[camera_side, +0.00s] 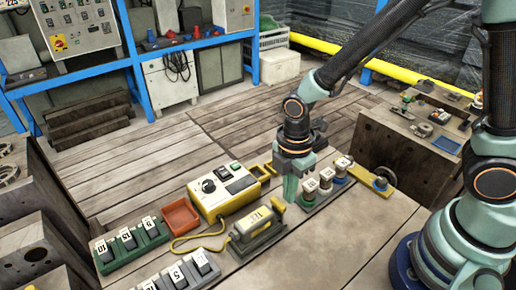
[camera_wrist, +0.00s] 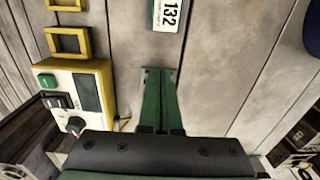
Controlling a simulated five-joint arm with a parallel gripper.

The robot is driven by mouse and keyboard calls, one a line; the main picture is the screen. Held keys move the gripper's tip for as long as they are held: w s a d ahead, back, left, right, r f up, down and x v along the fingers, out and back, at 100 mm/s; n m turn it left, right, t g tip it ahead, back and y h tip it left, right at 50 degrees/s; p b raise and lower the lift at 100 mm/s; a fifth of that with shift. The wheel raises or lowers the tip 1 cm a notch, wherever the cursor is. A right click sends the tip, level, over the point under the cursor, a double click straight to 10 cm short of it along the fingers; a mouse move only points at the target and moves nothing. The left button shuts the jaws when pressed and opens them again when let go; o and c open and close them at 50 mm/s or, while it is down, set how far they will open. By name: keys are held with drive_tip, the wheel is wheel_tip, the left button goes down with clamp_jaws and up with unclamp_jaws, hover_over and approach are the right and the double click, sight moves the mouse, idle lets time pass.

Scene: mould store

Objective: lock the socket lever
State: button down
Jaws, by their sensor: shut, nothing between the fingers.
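A grey block with a white label, seen as a socket unit (camera_side: 258,222), sits on a dark base on the table in the side view. A yellow piece at its right end (camera_side: 278,205) looks like its lever; whether it is up or down I cannot tell. A yellow cable joins the unit's side to the yellow tester box (camera_side: 225,190). My gripper (camera_side: 290,198) is just behind and right of the yellow piece, fingers pointing down, shut and empty; contact is unclear. In the wrist view my green fingers (camera_wrist: 159,74) are together over bare table. The socket unit is not visible there.
The tester box also shows in the wrist view (camera_wrist: 88,90). A rack of small labelled blocks (camera_side: 326,182) stands close right of my gripper. A red tray (camera_side: 181,216) and green-based numbered blocks (camera_side: 130,242) are left. The front right table is clear.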

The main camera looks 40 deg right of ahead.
drive_tip(key=shift+d+r, duration=0.25)
drive_tip(key=shift+d, duration=0.25)
wheel_tip(320, 180, up, 7)
idle(0.7)
drive_tip(key=s+d+r+m+t, duration=0.2)
drive_tip(key=d+r+m+t, duration=0.3)
drive_tip(key=d+r+m, duration=0.6)
drive_tip(key=m, duration=0.7)
drive_tip(key=shift+r+t, duration=0.3)
drive_tip(key=shift+d, duration=0.1)
